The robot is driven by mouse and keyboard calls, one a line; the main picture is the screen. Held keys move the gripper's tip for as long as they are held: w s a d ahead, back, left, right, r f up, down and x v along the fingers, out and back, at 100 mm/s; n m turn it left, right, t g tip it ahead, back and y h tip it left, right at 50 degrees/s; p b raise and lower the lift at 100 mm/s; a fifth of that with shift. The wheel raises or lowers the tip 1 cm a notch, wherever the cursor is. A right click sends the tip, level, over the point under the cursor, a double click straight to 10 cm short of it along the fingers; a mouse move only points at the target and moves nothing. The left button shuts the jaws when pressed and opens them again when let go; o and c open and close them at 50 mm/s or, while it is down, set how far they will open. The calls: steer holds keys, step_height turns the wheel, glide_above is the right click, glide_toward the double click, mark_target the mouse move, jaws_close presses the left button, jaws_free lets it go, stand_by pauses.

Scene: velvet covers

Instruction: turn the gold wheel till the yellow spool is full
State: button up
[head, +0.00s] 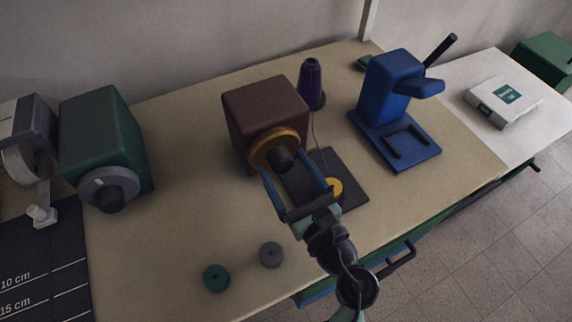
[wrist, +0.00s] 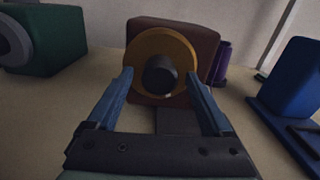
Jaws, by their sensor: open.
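The gold wheel (head: 274,148) is on the front of a brown box (head: 262,103), with a black knob (wrist: 160,75) at its centre. The wheel faces me in the wrist view (wrist: 143,50). My gripper (head: 296,188) is in front of the wheel, its blue fingers spread to either side of the knob. In the wrist view the gripper (wrist: 161,84) shows open, with no clear contact on the knob. The yellow spool (head: 335,187) sits on a dark plate (head: 352,194) right of my gripper, partly hidden. I cannot tell how much thread is on it.
A purple thread cone (head: 312,84) stands behind the brown box, with a thin thread running forward. A blue press (head: 391,88) stands right. A green box with a grey dial (head: 107,185) stands left. Teal (head: 216,278) and grey (head: 271,255) spools lie on the clear front table.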

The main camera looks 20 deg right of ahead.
steer(key=shift+w, duration=0.1)
jaws_close()
stand_by(0.4)
steer(key=shift+r+p, duration=0.1)
steer(key=shift+p, duration=0.25)
